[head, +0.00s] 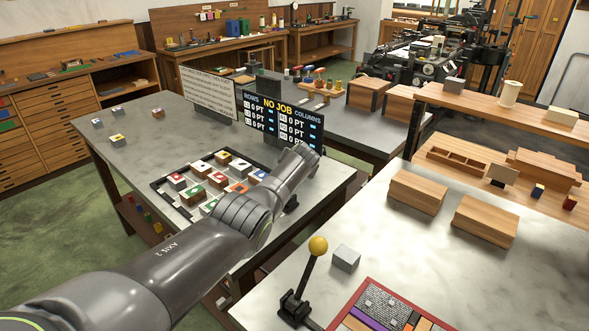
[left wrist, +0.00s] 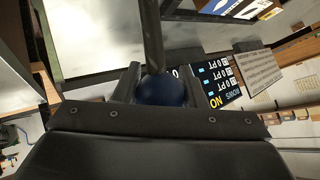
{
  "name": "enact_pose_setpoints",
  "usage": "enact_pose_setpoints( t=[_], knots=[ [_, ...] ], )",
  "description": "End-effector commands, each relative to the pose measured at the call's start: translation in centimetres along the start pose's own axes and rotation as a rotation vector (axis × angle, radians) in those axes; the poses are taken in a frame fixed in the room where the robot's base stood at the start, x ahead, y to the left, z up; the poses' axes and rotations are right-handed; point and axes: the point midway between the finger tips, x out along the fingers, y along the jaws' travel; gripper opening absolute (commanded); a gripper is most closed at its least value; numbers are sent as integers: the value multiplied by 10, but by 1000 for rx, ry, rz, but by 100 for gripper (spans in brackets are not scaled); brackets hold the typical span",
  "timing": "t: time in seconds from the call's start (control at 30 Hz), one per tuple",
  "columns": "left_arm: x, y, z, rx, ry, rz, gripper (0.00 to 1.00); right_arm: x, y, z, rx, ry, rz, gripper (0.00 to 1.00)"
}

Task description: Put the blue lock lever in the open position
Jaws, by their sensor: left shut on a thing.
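The blue lock lever shows in the left wrist view as a dark blue ball knob (left wrist: 163,91) on a dark rod. My left gripper (left wrist: 163,83) is shut on this knob, with one finger on each side of it. The rod runs away from the knob toward the top of that view. In the head view my left arm reaches over the grey table, and its forearm hides the lever and the fingers. My right gripper is in neither view.
A frame of coloured type blocks (head: 210,187) lies on the grey table (head: 130,150). A "NO JOB" display (head: 281,118) and a text board (head: 209,93) stand behind it. A lever with a yellow knob (head: 318,246) stands on the nearer table beside a grey cube (head: 346,258).

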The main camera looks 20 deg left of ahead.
Motion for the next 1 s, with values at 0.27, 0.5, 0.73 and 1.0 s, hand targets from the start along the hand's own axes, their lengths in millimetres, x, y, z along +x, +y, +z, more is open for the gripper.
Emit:
enact_pose_setpoints(
  t=[0.27,0.5,0.73,1.0],
  knots=[
    [-1,1,-2,1,6,3,0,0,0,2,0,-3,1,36],
    [-1,1,-2,0,4,2,57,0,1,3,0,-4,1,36],
    [0,1,-1,0,2,1,59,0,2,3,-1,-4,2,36],
    [-8,0,-2,1,2,1,59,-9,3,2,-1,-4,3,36]
  ],
)
